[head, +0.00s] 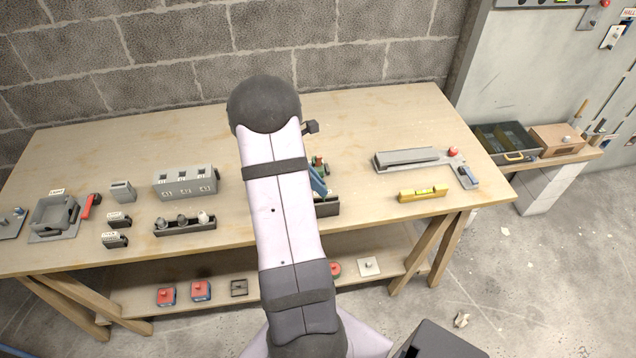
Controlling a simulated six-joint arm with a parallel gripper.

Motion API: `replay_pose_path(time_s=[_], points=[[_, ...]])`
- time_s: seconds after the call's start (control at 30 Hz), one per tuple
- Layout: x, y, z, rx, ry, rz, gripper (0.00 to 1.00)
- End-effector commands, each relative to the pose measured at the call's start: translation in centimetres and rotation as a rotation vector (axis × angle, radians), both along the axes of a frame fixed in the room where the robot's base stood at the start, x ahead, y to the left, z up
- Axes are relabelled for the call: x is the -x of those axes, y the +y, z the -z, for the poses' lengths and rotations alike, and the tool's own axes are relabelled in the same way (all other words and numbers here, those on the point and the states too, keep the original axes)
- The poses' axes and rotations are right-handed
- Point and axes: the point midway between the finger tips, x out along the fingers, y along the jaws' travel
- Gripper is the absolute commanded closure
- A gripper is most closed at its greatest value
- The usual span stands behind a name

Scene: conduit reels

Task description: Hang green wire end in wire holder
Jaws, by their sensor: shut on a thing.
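My arm fills the middle of the head view and hides the table behind it. My gripper is not visible; it is hidden behind my arm. I cannot make out a green wire end; only small green and red bits (319,162) show just right of my arm, too small to name. No wire holder can be told for certain. A grey block with several labelled slots (186,182) stands on the table left of my arm.
The wooden workbench (380,120) has free room at the back. A dark tray (327,207) with a blue item (317,181) is partly behind my arm. A rack of bulbs (185,224), red-handled switch (91,206), yellow level (423,193) and grey long box (405,158) stand around.

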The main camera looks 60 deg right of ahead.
Motion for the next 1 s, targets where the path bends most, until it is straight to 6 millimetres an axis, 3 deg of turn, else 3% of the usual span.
replay_pose_path(time_s=[1.0], points=[[0.0, 0.0, 1.9, 0.000, 0.000, 0.000, 1.00]])
